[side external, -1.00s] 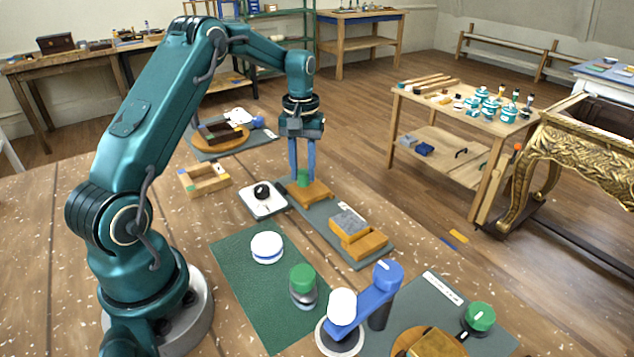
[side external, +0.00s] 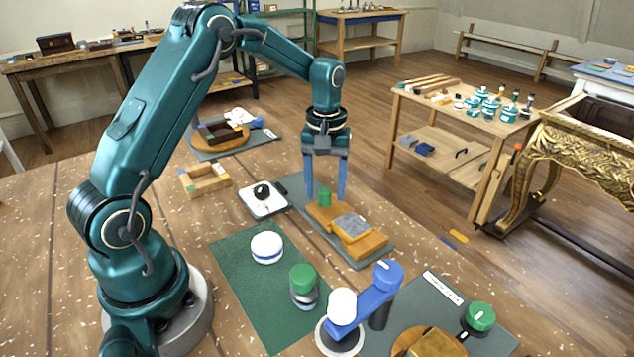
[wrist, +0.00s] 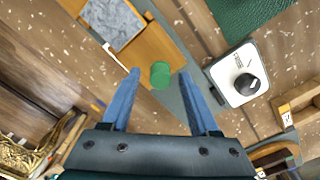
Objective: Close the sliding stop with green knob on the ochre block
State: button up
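The sliding stop (side external: 317,214) is an ochre piece with an upright green knob (side external: 324,196). It sits against the ochre block (side external: 371,246), with no clear gap visible between them in the side view. A grey speckled slab (side external: 350,226) lies on top of the block. In the wrist view, the green knob (wrist: 160,74) stands just past my fingertips, with the grey slab (wrist: 113,22) beyond it. My gripper (side external: 325,197) is open, its blue fingers apart on either side of the knob. A gap shows between each finger and the knob.
The stop and block lie on a grey mat (side external: 352,262). A white pad with a black knob (side external: 262,192) is close to the left. A green mat (side external: 232,258) with buttons and a blue lever (side external: 365,305) are nearer the camera. Floor lies beyond the table's right edge.

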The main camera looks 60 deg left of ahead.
aim_at(327, 190)
jog(key=shift+r, duration=0.1)
jog(key=shift+r, duration=2.5)
jog(key=shift+w+d+r, duration=0.1)
jog(key=shift+r, duration=0.15)
jog(key=s+d+r+m+t, duration=0.35)
jog(key=s+d+r, duration=0.4)
jog(key=r, duration=0.35)
jog(key=s+d+f+m+t, duration=0.2)
jog(key=s+f+m, duration=0.2)
jog(key=s, duration=0.6)
jog(key=shift+s+d+f+m, duration=0.2)
jog(key=shift+f+m, duration=0.1)
jog(key=shift+m, duration=0.45)
